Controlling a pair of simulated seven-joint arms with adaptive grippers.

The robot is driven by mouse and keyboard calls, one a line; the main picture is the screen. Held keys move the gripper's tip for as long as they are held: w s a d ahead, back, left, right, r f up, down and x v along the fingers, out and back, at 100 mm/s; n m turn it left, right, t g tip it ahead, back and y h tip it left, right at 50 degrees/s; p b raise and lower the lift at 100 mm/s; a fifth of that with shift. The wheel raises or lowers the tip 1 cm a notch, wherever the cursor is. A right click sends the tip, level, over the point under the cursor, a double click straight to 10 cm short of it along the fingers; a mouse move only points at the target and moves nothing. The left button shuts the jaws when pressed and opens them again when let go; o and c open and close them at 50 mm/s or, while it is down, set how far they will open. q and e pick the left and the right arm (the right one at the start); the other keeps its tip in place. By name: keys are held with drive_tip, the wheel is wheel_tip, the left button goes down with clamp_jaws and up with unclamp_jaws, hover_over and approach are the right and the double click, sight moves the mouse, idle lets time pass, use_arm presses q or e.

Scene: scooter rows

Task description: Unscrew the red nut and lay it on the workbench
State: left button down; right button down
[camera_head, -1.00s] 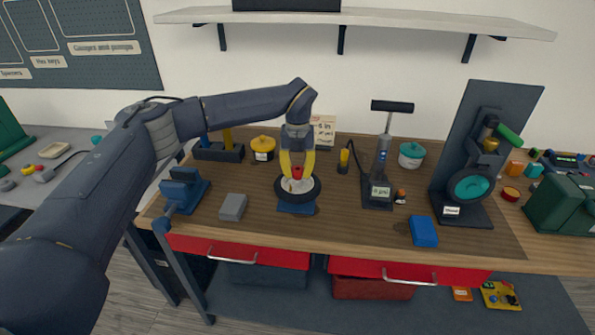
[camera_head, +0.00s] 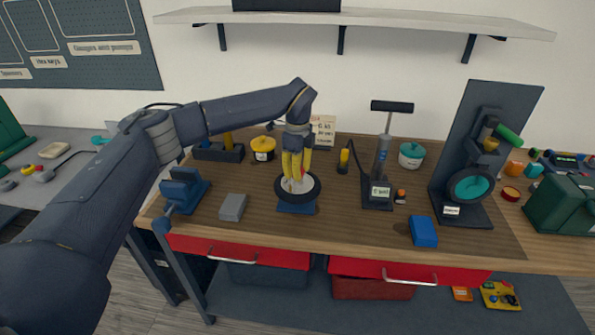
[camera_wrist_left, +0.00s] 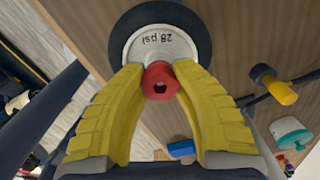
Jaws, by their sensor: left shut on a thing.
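The red nut (camera_wrist_left: 159,81) sits in the middle of the wheel's pale hub in the left wrist view, with a dark hole in its centre. The wheel (camera_head: 312,194) has a black tyre and a pale hub marked "28 psi" (camera_wrist_left: 160,40), and lies flat on a blue stand (camera_head: 297,209). My left gripper (camera_head: 296,176) points down over the hub, its yellow fingers shut on the red nut from both sides. The fingers mostly hide the nut in the head view. I cannot tell whether it is still on its thread. My right gripper is not in view.
The workbench (camera_head: 345,219) has bare wood right of the wheel. A grey block (camera_head: 232,207) and a blue vise (camera_head: 184,190) stand to the left, a floor pump (camera_head: 380,175) and a blue block (camera_head: 423,231) to the right. A yellow pot (camera_head: 263,149) stands behind.

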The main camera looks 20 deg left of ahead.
use_arm(q)
drive_tip(key=shift+n, duration=1.1)
drive_tip(key=c, duration=1)
unclamp_jaws()
drive_tip(key=shift+c, duration=0.2)
wheel_tip(320, 180, up, 12)
